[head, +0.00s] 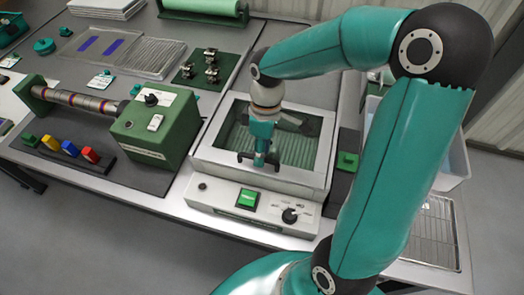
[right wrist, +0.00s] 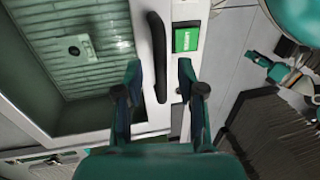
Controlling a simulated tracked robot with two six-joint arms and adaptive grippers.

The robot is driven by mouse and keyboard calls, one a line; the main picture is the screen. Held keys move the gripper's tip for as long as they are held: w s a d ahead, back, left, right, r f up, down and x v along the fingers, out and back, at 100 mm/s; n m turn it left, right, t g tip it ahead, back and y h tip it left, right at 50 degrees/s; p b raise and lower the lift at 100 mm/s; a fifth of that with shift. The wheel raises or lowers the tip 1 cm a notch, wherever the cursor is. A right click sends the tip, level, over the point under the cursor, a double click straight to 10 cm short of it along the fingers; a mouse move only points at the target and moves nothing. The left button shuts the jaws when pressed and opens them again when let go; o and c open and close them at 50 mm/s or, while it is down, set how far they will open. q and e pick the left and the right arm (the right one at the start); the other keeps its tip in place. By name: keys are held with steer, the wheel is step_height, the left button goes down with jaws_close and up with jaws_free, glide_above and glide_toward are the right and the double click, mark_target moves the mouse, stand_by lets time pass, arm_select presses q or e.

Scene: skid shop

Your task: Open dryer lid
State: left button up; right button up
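The dryer (head: 205,155) is a pale box with a framed, see-through lid (head: 230,106) that lies shut on top. Ribbed greenish racks show through the lid's window, which also fills the left of the right wrist view (right wrist: 75,45). A dark bar handle (right wrist: 157,50) runs along the lid's front edge. My right gripper (head: 259,160) is over that front edge, pointing down. In the right wrist view its two fingers (right wrist: 160,78) are apart, one on each side of the handle line. I cannot tell whether they touch it. My left gripper is not clearly in view.
The dryer's front panel has a green display (head: 247,199) and a dark knob (head: 289,215). A green machine with a roller (head: 150,130) stands close at left. A small green block (head: 347,161) and a white bin (head: 456,160) are at right.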

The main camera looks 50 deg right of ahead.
steer(key=shift+f, duration=0.3)
jaws_close()
stand_by(0.3)
